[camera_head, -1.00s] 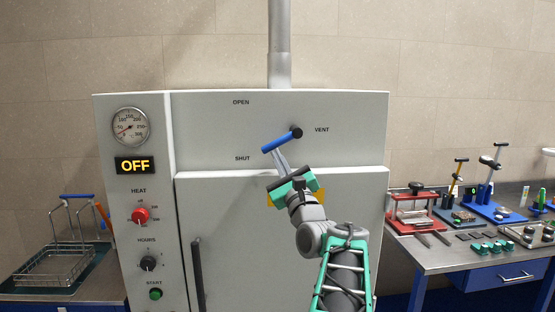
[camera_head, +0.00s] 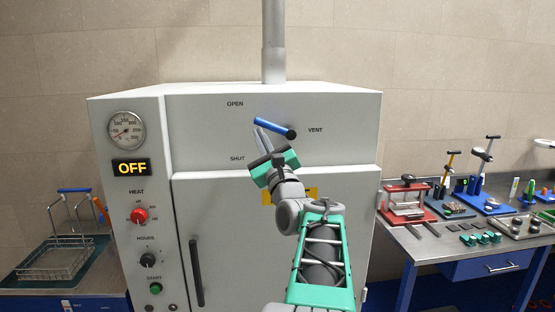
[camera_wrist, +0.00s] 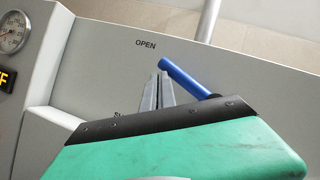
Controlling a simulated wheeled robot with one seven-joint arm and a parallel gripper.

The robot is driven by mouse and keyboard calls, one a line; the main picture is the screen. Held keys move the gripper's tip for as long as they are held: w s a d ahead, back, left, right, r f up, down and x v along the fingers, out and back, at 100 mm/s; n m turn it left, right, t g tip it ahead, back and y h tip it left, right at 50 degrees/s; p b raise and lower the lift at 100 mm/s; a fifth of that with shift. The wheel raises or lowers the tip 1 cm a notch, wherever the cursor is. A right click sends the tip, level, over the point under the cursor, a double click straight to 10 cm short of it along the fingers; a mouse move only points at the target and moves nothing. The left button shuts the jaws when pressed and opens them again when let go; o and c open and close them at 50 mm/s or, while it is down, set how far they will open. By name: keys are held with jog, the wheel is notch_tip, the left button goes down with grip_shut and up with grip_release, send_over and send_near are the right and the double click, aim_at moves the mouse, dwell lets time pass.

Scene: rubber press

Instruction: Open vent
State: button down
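The vent lever (camera_head: 274,128) has a blue handle and a dark pivot at its right end, on the upper front of the grey oven. It points left and slightly up, between the OPEN (camera_head: 235,104) and SHUT (camera_head: 237,158) labels, nearer OPEN. My gripper (camera_head: 259,134) is just below the lever's free end, its fingers pointing up. In the wrist view the lever (camera_wrist: 185,77) passes beside the fingertips. The fingers (camera_wrist: 157,92) lie close together with nothing seen between them. They seem to touch the handle's underside, but exact contact is hard to tell.
The oven door (camera_head: 230,230) with its dark vertical handle (camera_head: 196,272) is below. A dial gauge (camera_head: 126,130) and an OFF display (camera_head: 131,168) are at left. A wire basket (camera_head: 58,258) stands left; a bench (camera_head: 440,247) with presses stands right. A pipe (camera_head: 274,45) rises behind.

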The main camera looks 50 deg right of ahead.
jog(key=shift+r, duration=0.8)
jog(key=shift+d+r+p, duration=0.1)
jog(key=shift+p, duration=0.2)
jog(key=s+a+f+b, duration=0.4)
jog(key=a+f, duration=0.3)
jog(key=a, duration=0.2)
jog(key=shift+s+a+f+b, duration=0.15)
jog(key=shift+a+f+b, duration=0.25)
jog(key=shift+b, duration=0.35)
